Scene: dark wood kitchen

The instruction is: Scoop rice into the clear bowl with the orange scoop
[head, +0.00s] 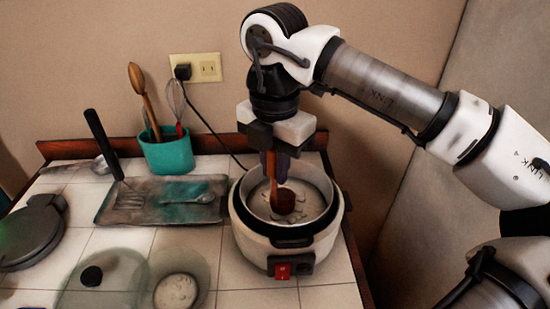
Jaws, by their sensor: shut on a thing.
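My gripper (277,172) points straight down over the rice cooker (247,228) and is shut on the handle of the orange-brown scoop (283,202). The scoop hangs upright, with its cup inside the cooker's inner pot, at or just above the white rice (262,205). I cannot tell how much rice the cup holds. The clear bowl (205,276) stands at the front, left of the cooker, with some white matter in its bottom. The cooker is open and has a red switch on its front.
A glass lid with a black knob (92,276) lies left of the clear bowl. A grey tray (150,213) with utensils and a teal utensil holder (168,152) stand behind. A dark round appliance (30,236) is at far left. The wall is close behind the cooker.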

